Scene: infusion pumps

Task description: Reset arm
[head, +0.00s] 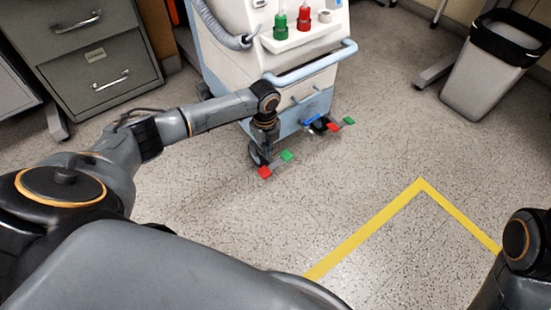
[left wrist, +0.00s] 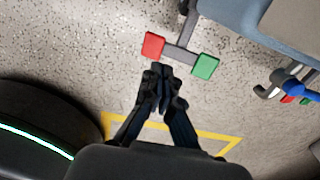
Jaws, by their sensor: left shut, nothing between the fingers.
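My left arm reaches out from the left in the head view, over the floor in front of a white and blue medical cart (head: 290,60). My left gripper (head: 264,150) points down beside the cart's lower front and is partly hidden by the wrist. In the left wrist view the left gripper (left wrist: 163,70) has its black fingers together, with nothing between them. A red pedal (left wrist: 153,45) and a green pedal (left wrist: 206,66) of the cart lie just beyond the fingertips. Only a part of my right arm shows at the right edge of the head view; its gripper is out of view.
A grey filing cabinet (head: 95,60) stands at the back left. A grey bin with a black liner (head: 487,85) stands at the back right. Yellow tape (head: 365,230) marks the speckled floor, which is clear in front of the cart.

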